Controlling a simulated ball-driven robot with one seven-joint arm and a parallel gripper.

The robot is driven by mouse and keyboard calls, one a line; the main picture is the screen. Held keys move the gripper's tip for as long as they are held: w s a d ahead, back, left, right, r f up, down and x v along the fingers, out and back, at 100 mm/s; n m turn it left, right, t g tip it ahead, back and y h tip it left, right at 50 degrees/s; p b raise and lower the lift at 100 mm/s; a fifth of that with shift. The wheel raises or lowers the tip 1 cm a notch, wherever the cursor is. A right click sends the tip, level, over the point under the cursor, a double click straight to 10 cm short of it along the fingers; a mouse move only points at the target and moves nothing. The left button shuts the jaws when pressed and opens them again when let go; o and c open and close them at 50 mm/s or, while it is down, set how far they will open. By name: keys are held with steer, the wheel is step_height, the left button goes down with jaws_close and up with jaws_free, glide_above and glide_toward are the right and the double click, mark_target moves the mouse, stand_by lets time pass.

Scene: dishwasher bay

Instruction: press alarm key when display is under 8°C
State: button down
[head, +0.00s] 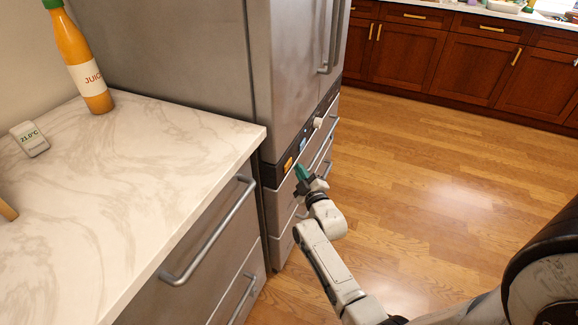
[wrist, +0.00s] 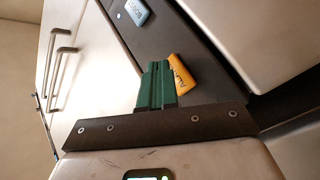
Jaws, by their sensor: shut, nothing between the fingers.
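A small white display (head: 29,138) on the counter at the left reads 21.0°C. The orange alarm key (head: 288,164) is on the dark strip of the steel fridge. In the wrist view the alarm key (wrist: 183,74) shows tilted lettering, partly hidden by my fingers. My gripper (head: 300,172) has green fingers, shut and empty, just in front of the strip near the key. In the wrist view the gripper's fingertips (wrist: 158,66) overlap the key's left side. I cannot tell whether they touch it.
A blue key (head: 303,144) and a white knob (head: 318,122) are farther along the strip. A juice bottle (head: 80,60) stands on the marble counter (head: 120,190). Drawer handles (head: 212,235) jut out below. The wooden floor (head: 430,190) to the right is clear.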

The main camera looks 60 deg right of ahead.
steer(key=shift+s+d+b, duration=0.2)
steer(key=shift+s+b, duration=0.75)
steer(key=shift+s, duration=1.5)
steer(key=s+a+f+m+g+y+p, duration=0.15)
steer(key=a+g+y+p, duration=0.55)
steer(key=a, duration=1.4)
steer(key=s+a+r+g+y+p, duration=0.1)
steer(key=s+a+r+g+y, duration=0.1)
steer(key=s+a, duration=0.4)
steer(key=s+a+r+g+y+p, duration=0.1)
steer(key=s+a+r+g+y, duration=0.2)
steer(key=s+a, duration=0.4)
steer(key=shift+s+a+g, duration=0.3)
steer(key=shift+s+g, duration=0.05)
steer(key=shift+g, duration=0.25)
steer(key=shift+r+m, duration=0.1)
steer(key=shift+m, duration=0.15)
